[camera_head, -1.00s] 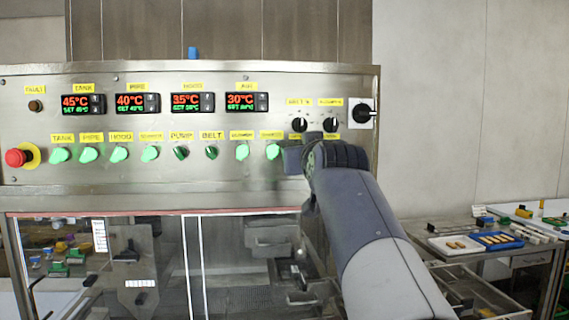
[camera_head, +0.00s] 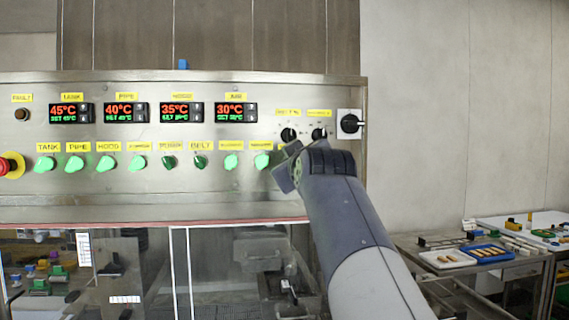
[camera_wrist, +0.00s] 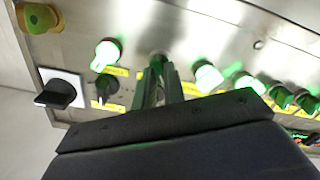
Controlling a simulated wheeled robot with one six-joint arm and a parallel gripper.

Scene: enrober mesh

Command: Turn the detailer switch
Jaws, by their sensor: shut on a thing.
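The detailer switch (camera_wrist: 158,56) appears to be the knob between my fingers, in the row of lit switches on the steel panel (camera_head: 130,186). Its label is not readable. My gripper (camera_wrist: 158,72) is shut on it in the wrist view, with green glow around the fingertips. In the head view my gripper (camera_head: 287,172) is at the right end of the row, tilted, and hides the held switch. How far the knob is turned cannot be seen.
Lit switches (camera_wrist: 207,76) and (camera_wrist: 107,53) flank my fingers closely. Black dials (camera_head: 288,134) and a black rotary knob (camera_head: 350,123) are above. A red stop button (camera_head: 8,166) is far left. A side table with trays (camera_head: 447,259) stands right.

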